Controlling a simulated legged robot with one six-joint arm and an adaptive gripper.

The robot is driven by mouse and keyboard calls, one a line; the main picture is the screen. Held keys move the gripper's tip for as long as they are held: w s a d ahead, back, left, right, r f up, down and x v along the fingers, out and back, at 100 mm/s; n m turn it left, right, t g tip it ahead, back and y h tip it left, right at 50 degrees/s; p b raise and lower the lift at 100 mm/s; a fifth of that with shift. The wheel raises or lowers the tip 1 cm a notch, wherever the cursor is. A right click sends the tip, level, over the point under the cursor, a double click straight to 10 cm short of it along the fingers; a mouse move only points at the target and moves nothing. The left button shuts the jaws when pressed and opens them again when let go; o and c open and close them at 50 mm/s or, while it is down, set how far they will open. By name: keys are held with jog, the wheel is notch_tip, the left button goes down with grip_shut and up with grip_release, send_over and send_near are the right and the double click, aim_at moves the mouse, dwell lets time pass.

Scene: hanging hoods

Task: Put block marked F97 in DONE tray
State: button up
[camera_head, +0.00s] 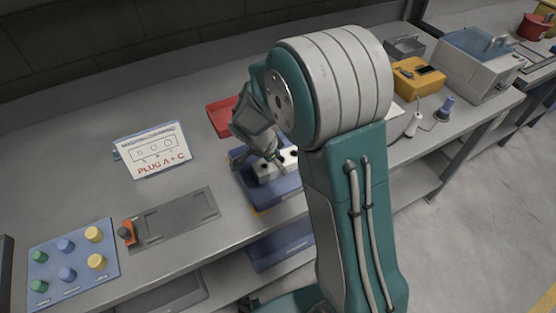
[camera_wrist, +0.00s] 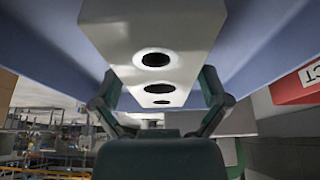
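A pale block with round dark holes (camera_head: 266,171) is at the blue tray (camera_head: 283,187) in the head view. My gripper (camera_head: 268,158) points down at this block. In the wrist view the block (camera_wrist: 155,30) lies between the two fingers of my gripper (camera_wrist: 160,88), one close to each side. Whether the fingers press on it is unclear, as is whether it rests in the tray. Its marking is not visible. A red tray (camera_head: 220,116) stands behind. Its label ends in "CT" in the wrist view (camera_wrist: 308,76). No DONE label is readable.
A sign reading "PLUG A + C" (camera_head: 153,151), a grey plate (camera_head: 178,220) with an orange-and-black part, and a blue board with coloured knobs (camera_head: 72,265) are on the left bench. My arm hides the bench's middle.

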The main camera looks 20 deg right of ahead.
jog(key=shift+d, duration=0.1)
jog(key=shift+r, duration=0.3)
jog(key=w+v, duration=0.1)
jog(key=v, duration=1)
jog(key=s+d+r+n+t+y, duration=0.2)
jog(key=s+r+n, duration=0.3)
jog(key=s+n, duration=0.3)
jog(key=s+d+r+n+t+y, duration=0.2)
jog(key=s+r+n, duration=0.4)
jog(key=s, duration=0.7)
jog(key=shift+s+n+t+y, duration=0.3)
jog(key=shift+s+n+t, duration=0.1)
jog(key=shift+n, duration=0.5)
jog(key=shift+w+d+r, duration=0.1)
jog(key=shift+d, duration=0.05)
